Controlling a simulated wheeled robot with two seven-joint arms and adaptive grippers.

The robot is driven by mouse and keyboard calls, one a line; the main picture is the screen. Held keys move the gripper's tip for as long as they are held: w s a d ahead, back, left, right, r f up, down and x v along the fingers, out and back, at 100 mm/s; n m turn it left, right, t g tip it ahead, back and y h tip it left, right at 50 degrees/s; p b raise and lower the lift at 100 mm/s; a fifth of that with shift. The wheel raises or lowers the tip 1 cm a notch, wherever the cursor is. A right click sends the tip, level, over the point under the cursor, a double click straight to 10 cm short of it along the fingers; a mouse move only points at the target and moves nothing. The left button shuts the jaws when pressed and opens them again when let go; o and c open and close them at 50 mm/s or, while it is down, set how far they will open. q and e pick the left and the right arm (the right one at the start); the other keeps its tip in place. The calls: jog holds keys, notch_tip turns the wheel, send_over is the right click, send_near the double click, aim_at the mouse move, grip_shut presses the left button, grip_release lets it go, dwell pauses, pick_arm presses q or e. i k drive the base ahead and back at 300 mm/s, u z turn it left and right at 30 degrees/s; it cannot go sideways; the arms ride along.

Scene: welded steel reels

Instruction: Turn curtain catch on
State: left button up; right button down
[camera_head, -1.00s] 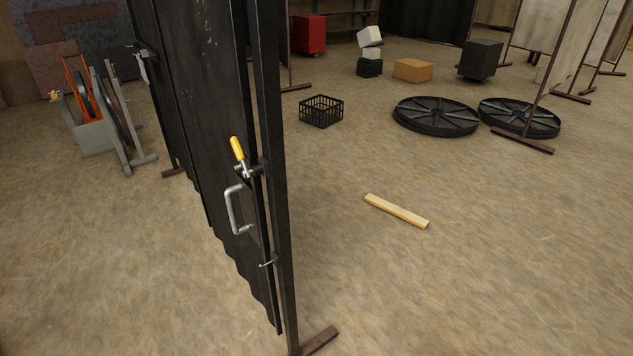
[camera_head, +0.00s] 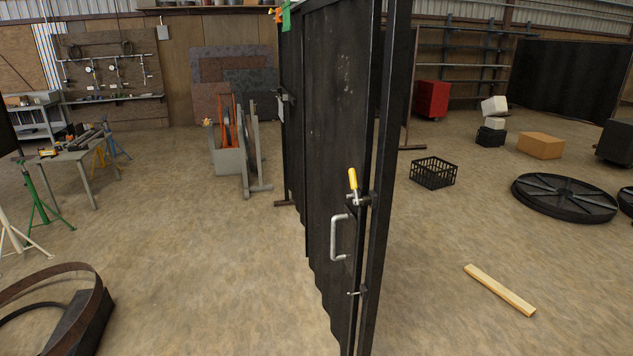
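A tall dark welding curtain (camera_head: 334,130) hangs in a black upright frame (camera_head: 389,170) and stands nearly edge-on to me, right of the middle of the head view. The catch (camera_head: 357,193) sits at its near edge, with a yellow handle (camera_head: 352,179) pointing up and leaning slightly left. A grey metal pull handle (camera_head: 338,238) is just below it, and a small bolt (camera_head: 357,293) is lower on the same edge. The catch's engagement with the frame post is too small to tell. Neither of my grippers is in view.
Open floor (camera_head: 210,270) lies left of the curtain. A curved steel band (camera_head: 60,275) is at the lower left, beside a green stand (camera_head: 38,205) and a workbench (camera_head: 80,160). A wooden plank (camera_head: 499,290) and a black crate (camera_head: 433,172) lie to the right.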

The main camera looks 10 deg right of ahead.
aim_at(353, 182)
jog(key=u, duration=0.35)
jog(key=i, duration=1.3)
jog(key=z, duration=0.75)
